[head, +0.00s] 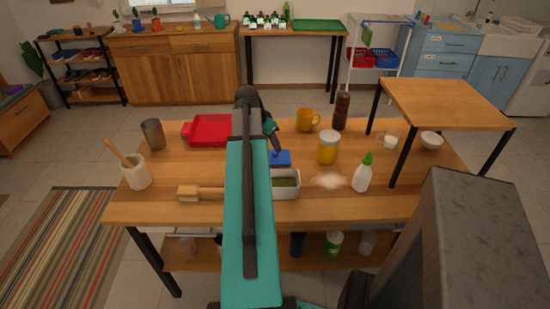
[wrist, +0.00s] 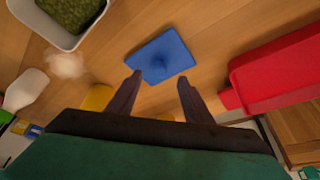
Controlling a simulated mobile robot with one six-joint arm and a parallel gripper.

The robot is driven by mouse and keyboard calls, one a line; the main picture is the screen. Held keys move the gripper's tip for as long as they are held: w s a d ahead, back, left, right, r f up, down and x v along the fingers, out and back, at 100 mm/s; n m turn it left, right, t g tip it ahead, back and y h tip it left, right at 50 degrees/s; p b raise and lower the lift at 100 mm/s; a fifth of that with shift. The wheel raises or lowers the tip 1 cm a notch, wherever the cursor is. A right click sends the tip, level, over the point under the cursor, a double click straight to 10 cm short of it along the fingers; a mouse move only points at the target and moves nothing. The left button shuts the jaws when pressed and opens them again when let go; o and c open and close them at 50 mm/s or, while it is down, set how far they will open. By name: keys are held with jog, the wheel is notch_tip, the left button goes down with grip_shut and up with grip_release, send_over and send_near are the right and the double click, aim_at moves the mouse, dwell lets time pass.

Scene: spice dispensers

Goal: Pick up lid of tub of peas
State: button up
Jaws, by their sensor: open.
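The blue lid (head: 281,157) lies on the wooden table just behind the tub. In the wrist view the blue lid (wrist: 160,52) is a flat square with a darker patch near its middle. The white tub of peas (head: 286,190) stands uncovered, with green contents; it also shows in the wrist view (wrist: 93,22) at the upper left. My gripper (wrist: 160,77) is open and empty, its two fingertips overlapping the lid's near edge in the picture. I cannot tell the remaining height above the lid. In the head view my arm partly hides the gripper.
A red tray (head: 212,131) lies left of the lid, also in the wrist view (wrist: 280,72). A yellow jar (head: 328,149), an orange mug (head: 307,120) and a green-capped bottle (head: 362,175) stand right. A pale heap (head: 329,181) lies beside the tub. A wooden brush (head: 200,192) lies front left.

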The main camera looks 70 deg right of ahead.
aim_at(274, 152)
jog(key=shift+p+x, duration=0.7)
jog(key=shift+x, duration=1.8)
jog(key=shift+s, duration=0.1)
jog(key=shift+c, duration=0.3)
jog(key=c, duration=1.1)
